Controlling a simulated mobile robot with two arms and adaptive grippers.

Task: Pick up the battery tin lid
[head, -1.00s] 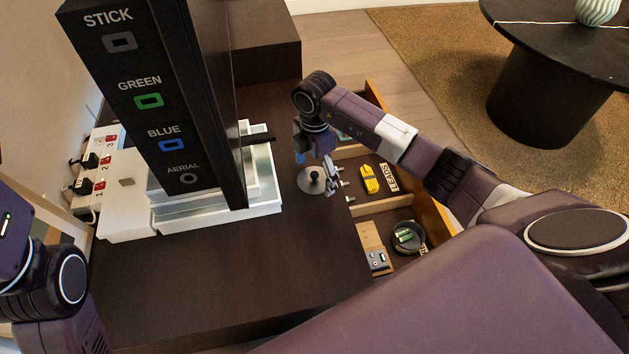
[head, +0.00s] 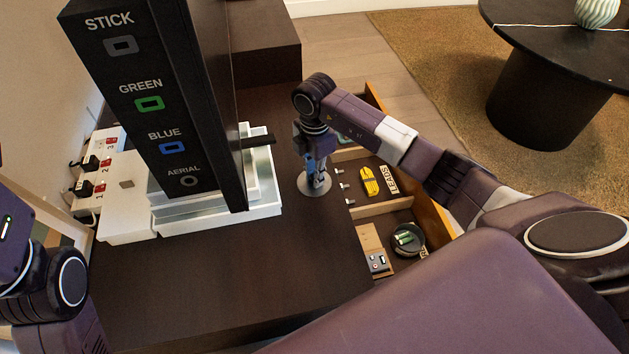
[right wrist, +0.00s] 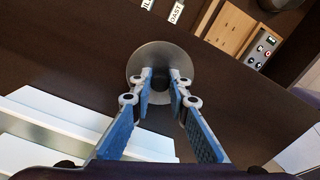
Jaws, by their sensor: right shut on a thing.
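The battery tin lid (head: 305,187) is a round grey metal disc with a dark knob in its middle. It lies on the dark cabinet top beside the open drawer. My right gripper (head: 319,188) points down over it, with its fingers shut on the knob. In the right wrist view the two blue-padded fingers (right wrist: 160,75) stand on either side of the knob, and the lid (right wrist: 158,52) spreads around it. I cannot see a gap under the lid. The round dark tin (head: 420,248) sits in the drawer with green batteries in it. My left gripper is out of view.
The open drawer (head: 398,204) holds a yellow item (head: 369,182), a LEADS label (head: 389,179) and a small switch box (head: 377,262). A tall black labelled panel (head: 165,110) on white trays (head: 240,219) stands left of the lid. The front cabinet top is clear.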

